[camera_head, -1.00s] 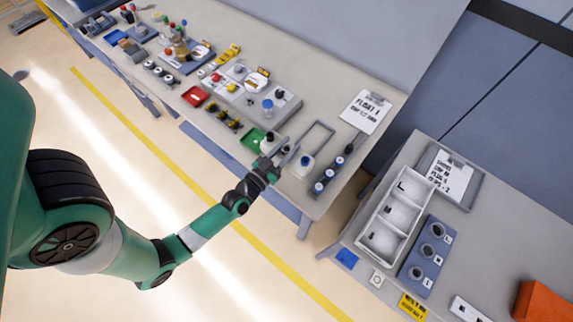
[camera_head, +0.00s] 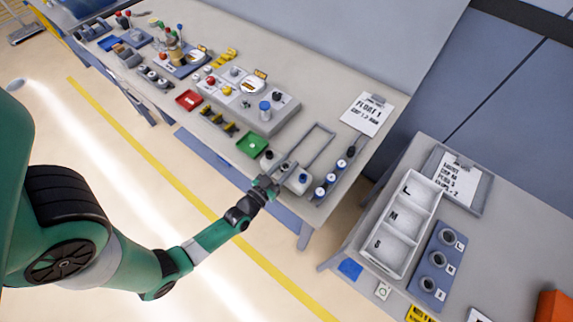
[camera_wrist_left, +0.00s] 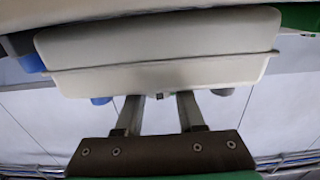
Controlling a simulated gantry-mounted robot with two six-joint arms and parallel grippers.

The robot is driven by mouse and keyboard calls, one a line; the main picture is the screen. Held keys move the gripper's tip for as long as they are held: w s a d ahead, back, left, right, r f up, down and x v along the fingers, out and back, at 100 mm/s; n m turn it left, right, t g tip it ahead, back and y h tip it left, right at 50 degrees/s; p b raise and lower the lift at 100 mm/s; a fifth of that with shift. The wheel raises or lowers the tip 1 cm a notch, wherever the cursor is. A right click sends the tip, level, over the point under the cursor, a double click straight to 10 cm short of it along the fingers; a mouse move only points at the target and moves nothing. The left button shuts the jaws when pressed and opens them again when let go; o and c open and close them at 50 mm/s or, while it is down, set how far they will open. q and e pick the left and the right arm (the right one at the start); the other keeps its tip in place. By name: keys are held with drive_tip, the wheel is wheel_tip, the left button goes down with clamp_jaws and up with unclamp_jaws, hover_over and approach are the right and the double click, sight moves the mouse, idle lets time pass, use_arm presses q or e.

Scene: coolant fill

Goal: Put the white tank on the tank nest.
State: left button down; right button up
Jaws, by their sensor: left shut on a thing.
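The white tank (camera_head: 301,184) with a blue cap is at the front edge of the long bench in the head view. My left gripper (camera_head: 280,178) is at its left side, shut on it. The tank fills the top of the left wrist view (camera_wrist_left: 155,55) as a wide pale body with a seam, just beyond my left fingers (camera_wrist_left: 160,108). The fingertips' contact is hidden there. I cannot tell whether the tank touches the bench. A grey U-shaped frame (camera_head: 331,134) lies just behind it; I cannot tell if this is the tank nest. My right gripper is out of view.
Blue-topped cylinders (camera_head: 330,179) stand in a rack close to the tank's right. A green tray (camera_head: 253,145) is to the left, and a clipboard (camera_head: 367,114) lies behind. A second table holds a white L/M/S bin (camera_head: 416,190).

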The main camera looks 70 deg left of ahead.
use_arm(q)
drive_tip(key=c, duration=0.5)
unclamp_jaws()
drive_tip(key=shift+f, duration=0.1)
drive_tip(key=p+v, duration=0.1)
drive_tip(key=v, duration=1)
drive_tip(key=shift+s+d, duration=0.1)
drive_tip(key=shift+s, duration=0.3)
